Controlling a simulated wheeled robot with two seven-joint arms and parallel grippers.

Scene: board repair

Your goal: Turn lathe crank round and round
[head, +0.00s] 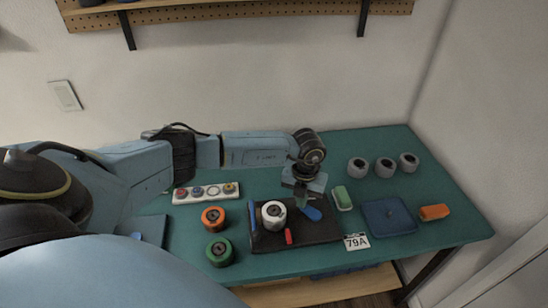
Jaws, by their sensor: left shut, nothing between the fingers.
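No lathe or crank that I can make out shows in the head view. My left gripper (302,203) reaches in from the left and points down over the dark mat (318,232). It is shut and empty, close to a blue piece (313,214) on the mat; whether they touch is not clear. A white spool (274,214) stands on the mat to the left of the gripper. A blue bar (252,219) lies at the mat's left edge and a small red piece (288,237) near its front. My right gripper is not in view.
An orange spool (213,218) and a green spool (219,252) stand left of the mat. A white strip with knobs (206,193) lies behind them. To the right are a green block (342,198), blue square (400,222), orange piece (434,212), grey rolls (385,166) and a "79A" card (356,242).

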